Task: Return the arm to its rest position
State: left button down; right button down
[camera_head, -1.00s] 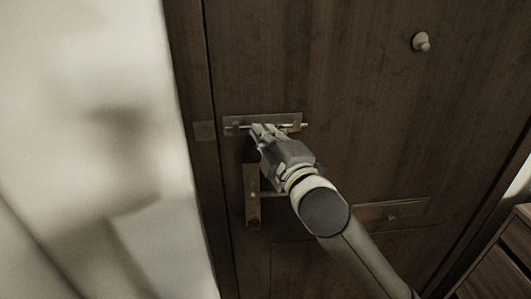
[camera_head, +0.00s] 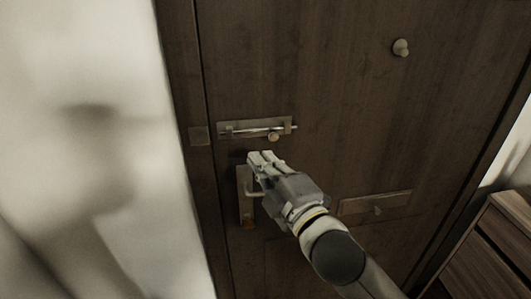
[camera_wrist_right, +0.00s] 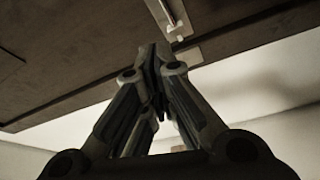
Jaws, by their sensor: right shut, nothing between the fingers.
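My right gripper (camera_head: 262,158) is in front of the dark wooden door (camera_head: 330,90), just below the slide bolt. Its fingers are shut and empty, and they also show closed together in the right wrist view (camera_wrist_right: 158,55). The slide bolt (camera_head: 258,128) is a metal plate with a bar and a small round knob, and the gripper is apart from it. The door handle (camera_head: 246,205) is partly hidden behind the gripper. My left gripper is not in view.
A mail slot plate (camera_head: 374,202) is to the right of my arm. A wooden cabinet (camera_head: 495,245) stands at the lower right. A pale wall (camera_head: 80,150) fills the left side.

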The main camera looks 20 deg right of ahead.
jog(key=shift+s+p, duration=0.35)
jog(key=shift+p, duration=0.05)
